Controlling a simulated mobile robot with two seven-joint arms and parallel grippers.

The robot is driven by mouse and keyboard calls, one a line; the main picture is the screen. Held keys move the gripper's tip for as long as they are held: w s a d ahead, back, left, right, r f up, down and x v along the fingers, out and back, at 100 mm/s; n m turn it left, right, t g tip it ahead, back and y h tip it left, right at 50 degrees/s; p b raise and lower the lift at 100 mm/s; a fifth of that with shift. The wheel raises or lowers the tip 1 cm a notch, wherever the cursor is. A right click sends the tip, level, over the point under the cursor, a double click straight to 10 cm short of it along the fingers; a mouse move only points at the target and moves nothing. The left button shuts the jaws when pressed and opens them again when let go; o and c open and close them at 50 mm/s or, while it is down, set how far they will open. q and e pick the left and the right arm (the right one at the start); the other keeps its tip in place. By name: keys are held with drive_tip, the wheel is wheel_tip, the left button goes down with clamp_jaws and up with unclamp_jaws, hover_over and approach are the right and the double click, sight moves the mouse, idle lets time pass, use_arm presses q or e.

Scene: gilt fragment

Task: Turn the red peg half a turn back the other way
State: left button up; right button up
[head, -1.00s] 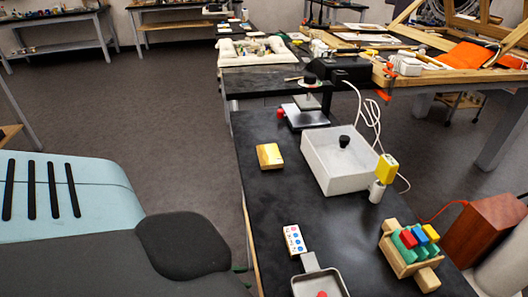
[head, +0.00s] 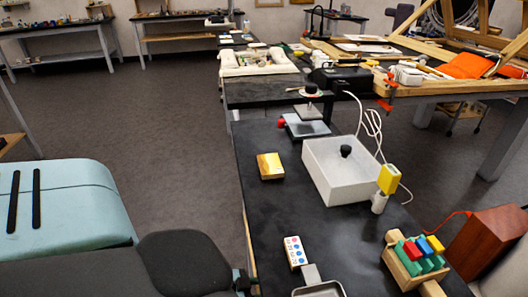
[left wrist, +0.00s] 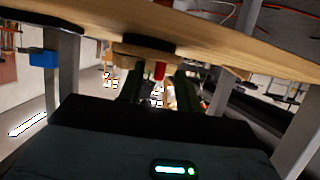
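The wooden peg block (head: 402,268) stands at the right front of the black bench in the head view. The red peg (head: 412,250) lies in its row with blue and yellow pegs beside it; their near parts are green. No gripper is near the block in the head view. In the left wrist view, the dark fingers of my left gripper (left wrist: 159,88) stand apart. A small red thing (left wrist: 159,70) shows between them under a pale wooden piece; I cannot tell what it is or whether it is touched. My right gripper is not in view.
A white box (head: 340,182) with a black knob, a yellow block (head: 270,166), a dotted tile (head: 295,252) and a grey pan (head: 318,290) are on the black bench (head: 355,240). A reddish-brown box (head: 487,240) stands right of the peg block. The bench between tile and block is clear.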

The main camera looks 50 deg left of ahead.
use_arm(q)
clamp_jaws()
drive_tip(key=shift+w+a+m+h, duration=0.15)
drive_tip(key=shift+a+m+h, duration=0.05)
drive_tip(key=shift+m+h, duration=0.1)
drive_tip(key=shift+w+a+f+m+g+h+b, duration=0.1)
drive_tip(key=shift+w+a+m+g+h+b, duration=0.3)
drive_tip(key=shift+m+g+h+b, duration=0.35)
drive_tip(key=shift+w+a+m+g+h+b, duration=0.25)
drive_tip(key=shift+w+m+g+h+b, duration=0.1)
drive_tip(key=shift+m+h+b, duration=0.45)
drive_tip(key=shift+w+a+m+g+h+b, duration=0.1)
drive_tip(key=shift+w+m+g+h+b, duration=0.1)
drive_tip(key=shift+m+g+h+b, duration=0.25)
drive_tip(key=shift+w+a+m+g+b, duration=0.1)
drive_tip(key=shift+w+m+g+b, duration=0.1)
drive_tip(key=shift+m+g+b, duration=0.35)
drive_tip(key=shift+w+h, duration=0.1)
drive_tip(key=shift+h, duration=0.2)
drive_tip(key=shift+w+b, duration=0.1)
drive_tip(key=shift+b, duration=0.35)
unclamp_jaws()
